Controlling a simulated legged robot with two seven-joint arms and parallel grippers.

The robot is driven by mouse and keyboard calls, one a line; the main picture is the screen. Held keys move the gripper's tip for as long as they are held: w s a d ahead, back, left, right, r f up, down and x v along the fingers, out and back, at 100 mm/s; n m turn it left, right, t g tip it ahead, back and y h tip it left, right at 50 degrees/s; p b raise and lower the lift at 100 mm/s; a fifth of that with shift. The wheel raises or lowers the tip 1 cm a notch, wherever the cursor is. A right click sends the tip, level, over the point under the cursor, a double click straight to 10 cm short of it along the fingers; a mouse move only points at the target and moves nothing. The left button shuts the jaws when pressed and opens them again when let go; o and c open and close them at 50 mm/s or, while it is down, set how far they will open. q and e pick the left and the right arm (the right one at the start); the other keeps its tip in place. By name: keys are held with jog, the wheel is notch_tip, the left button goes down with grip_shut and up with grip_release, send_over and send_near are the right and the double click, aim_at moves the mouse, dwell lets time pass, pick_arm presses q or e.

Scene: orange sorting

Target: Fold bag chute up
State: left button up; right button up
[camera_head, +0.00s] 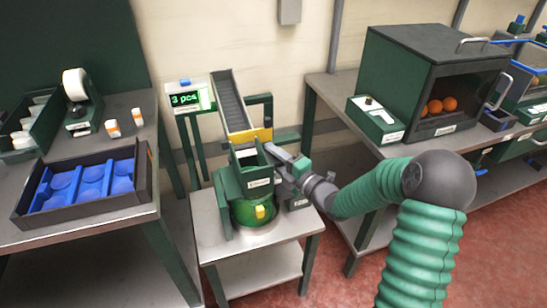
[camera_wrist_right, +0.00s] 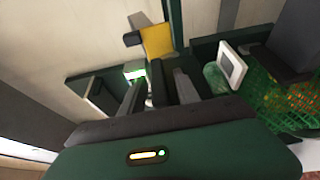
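A dark green chute (camera_head: 254,178) with a white label stands below the yellow end (camera_head: 250,136) of a grey sloping ramp (camera_head: 231,101). I take it to be the bag chute. A green net bag (camera_head: 252,212) with a yellow tag hangs under it; green netting (camera_wrist_right: 285,100) also shows in the right wrist view. My right gripper (camera_head: 270,150) is at the chute's upper right side. In the right wrist view its two fingers (camera_wrist_right: 158,92) stand apart, with a thin dark green edge (camera_wrist_right: 157,78) between them. Contact is unclear. My left gripper is not in view.
The chute stands on a small grey table (camera_head: 215,242). A counter display (camera_head: 186,99) reads "3 pcs". A black tray (camera_head: 140,185) with a blue insert lies on the left table. A dark green cabinet (camera_head: 400,65) with oranges (camera_head: 435,106) stands at right.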

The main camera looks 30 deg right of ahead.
jog(key=shift+d+f, duration=0.2)
jog(key=shift+d, duration=0.3)
jog(key=c, duration=0.6)
jog(key=shift+a, duration=0.1)
grip_shut()
jog(key=shift+a, duration=0.15)
